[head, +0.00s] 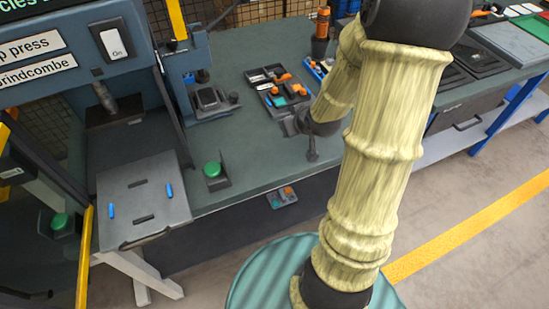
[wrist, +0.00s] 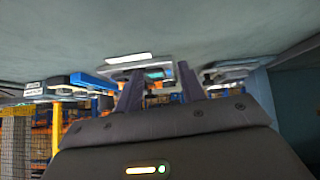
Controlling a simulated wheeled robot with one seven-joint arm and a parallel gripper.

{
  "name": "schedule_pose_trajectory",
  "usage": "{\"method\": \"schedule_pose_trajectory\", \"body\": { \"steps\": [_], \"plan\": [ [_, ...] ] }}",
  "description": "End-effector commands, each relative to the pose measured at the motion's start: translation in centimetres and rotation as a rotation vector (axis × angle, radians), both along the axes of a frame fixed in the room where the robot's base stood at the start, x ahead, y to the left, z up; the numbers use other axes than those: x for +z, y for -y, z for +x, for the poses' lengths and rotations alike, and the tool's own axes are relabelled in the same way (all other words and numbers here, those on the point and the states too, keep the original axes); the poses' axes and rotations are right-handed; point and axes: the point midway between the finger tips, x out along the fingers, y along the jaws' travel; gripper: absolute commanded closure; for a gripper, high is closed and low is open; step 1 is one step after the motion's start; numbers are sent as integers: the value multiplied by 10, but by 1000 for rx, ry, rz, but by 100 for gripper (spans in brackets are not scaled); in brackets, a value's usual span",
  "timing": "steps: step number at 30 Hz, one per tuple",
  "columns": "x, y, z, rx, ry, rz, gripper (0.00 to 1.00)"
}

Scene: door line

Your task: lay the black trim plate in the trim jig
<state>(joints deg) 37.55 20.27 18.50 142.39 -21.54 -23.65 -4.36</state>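My gripper (wrist: 160,88) shows two dark fingers spread apart in the wrist view, with nothing clearly held between them. In the head view its dark end is low over the bench, partly hidden by my arm. A grey fixture plate (head: 152,222) with two blue pins and dark slots is at the left, on the press; it may be the trim jig, but I cannot tell for sure. Flat black pieces (head: 480,58) lie at the far right; I cannot tell whether one is the black trim plate. My gripper is between these two places.
An open dark parts tray (head: 272,74) with orange and teal pieces lies on the green bench (head: 254,152). A green button (head: 212,170) stands near the bench's front edge. A small device (head: 208,98) stands behind it. An orange-topped bottle (head: 322,25) stands at the back.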

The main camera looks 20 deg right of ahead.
Motion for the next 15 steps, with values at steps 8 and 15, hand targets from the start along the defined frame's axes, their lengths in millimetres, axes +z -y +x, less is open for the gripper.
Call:
{"method": "schedule_pose_trajectory", "body": {
  "steps": [8,15],
  "plan": [
    [11,-54,-52,-34,-261,-23,60],
    [26,-98,-109,-67,-452,22,60]
  ]
}}
